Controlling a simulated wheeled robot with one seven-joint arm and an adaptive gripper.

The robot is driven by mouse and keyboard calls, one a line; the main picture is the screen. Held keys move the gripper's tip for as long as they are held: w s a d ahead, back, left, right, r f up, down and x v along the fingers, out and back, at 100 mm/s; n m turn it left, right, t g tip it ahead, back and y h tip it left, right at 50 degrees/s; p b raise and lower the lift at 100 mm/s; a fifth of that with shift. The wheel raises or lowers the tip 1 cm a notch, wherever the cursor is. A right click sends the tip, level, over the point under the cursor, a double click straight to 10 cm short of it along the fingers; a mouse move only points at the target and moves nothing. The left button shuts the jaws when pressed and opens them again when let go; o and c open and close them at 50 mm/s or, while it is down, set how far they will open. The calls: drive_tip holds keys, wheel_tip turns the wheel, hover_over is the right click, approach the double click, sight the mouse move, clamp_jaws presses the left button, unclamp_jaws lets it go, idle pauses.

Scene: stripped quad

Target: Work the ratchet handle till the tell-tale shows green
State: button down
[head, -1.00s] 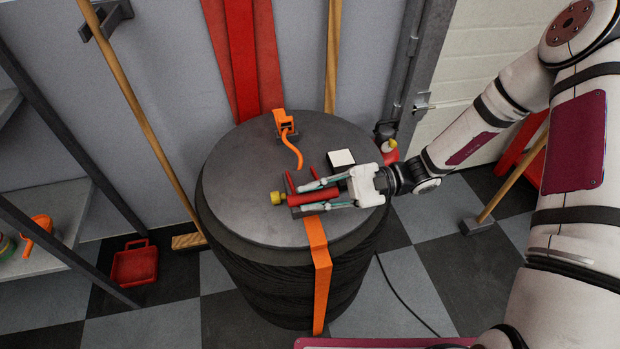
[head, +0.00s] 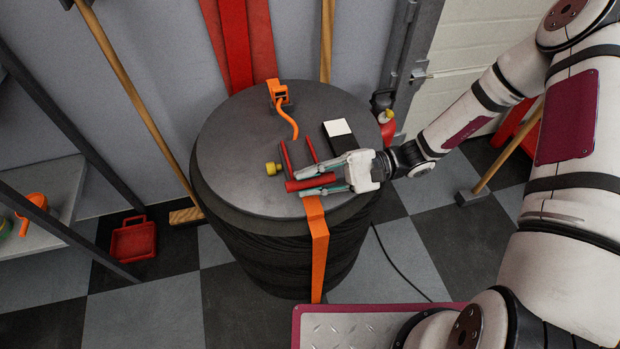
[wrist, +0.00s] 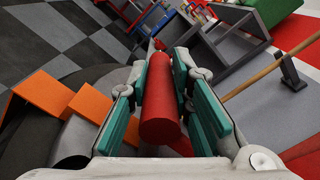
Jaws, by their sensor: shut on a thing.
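The ratchet handle (head: 311,184) is a red crossbar on two red side arms, lying over the top of a dark drum (head: 230,150). My gripper (head: 318,185) is shut on the crossbar, reaching in from the right. In the wrist view the red bar (wrist: 160,110) sits between the teal finger pads. A yellow knob (head: 272,168) is just left of the handle. A black block with a white face (head: 338,128) sits behind my gripper; I cannot tell whether it is the tell-tale. The ratchet body is partly hidden by the handle and gripper.
An orange strap (head: 318,250) hangs down the drum's front, and an orange hook piece (head: 280,95) is at the back. A broom (head: 130,95) leans on the left beside a shelf (head: 55,195).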

drive_tip(key=c, duration=1.4)
unclamp_jaws()
drive_tip(key=shift+c, duration=0.2)
drive_tip(key=shift+d, duration=0.1)
drive_tip(key=v, duration=1.2)
